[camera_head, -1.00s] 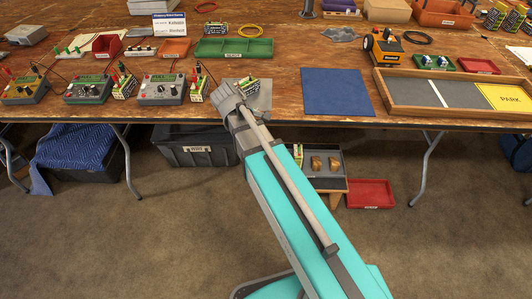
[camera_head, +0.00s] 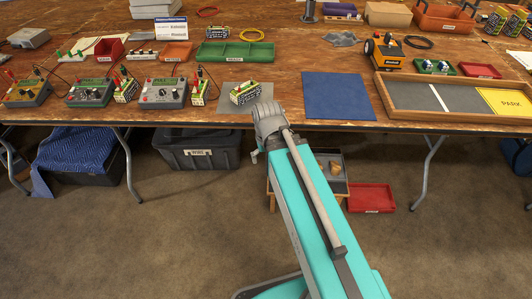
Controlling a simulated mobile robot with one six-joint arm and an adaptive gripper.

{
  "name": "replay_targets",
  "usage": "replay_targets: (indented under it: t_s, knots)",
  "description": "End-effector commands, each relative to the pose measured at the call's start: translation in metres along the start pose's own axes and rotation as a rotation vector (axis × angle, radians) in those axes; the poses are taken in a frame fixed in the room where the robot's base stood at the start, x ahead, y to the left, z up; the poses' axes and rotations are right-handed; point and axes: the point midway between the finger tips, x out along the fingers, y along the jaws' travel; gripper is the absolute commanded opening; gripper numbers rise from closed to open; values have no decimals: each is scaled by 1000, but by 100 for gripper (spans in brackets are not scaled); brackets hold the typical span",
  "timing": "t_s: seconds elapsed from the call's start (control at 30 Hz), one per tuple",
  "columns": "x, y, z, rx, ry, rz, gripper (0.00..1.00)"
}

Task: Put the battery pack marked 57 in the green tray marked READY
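The green tray (camera_head: 235,58), with a label that seems to read READY, sits mid-table toward the back. It has compartments, and they look empty. A battery pack (camera_head: 245,94) with a pale and dark side lies at an angle on the grey mat near the front edge. Other packs stand by the meters (camera_head: 126,90), (camera_head: 199,92), and one is behind the tray (camera_head: 217,33). No number is legible on any pack.
A blue mat (camera_head: 338,95) and a framed board (camera_head: 430,115) marked PARK lie to the right. Meters (camera_head: 163,93) with leads line the left front. An orange tray (camera_head: 176,51) sits left of the green one. A shelf and a red tray (camera_head: 371,198) are below.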

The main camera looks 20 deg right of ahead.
Motion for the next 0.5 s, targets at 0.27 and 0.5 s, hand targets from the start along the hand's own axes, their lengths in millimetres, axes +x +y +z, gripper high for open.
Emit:
replay_targets:
  t_s: [0.27, 0.5]
  knots:
    - [-16, 0, 0, -2, 0, 1, 100]
    - [-53, 0, 0, -2, 0, 1, 100]
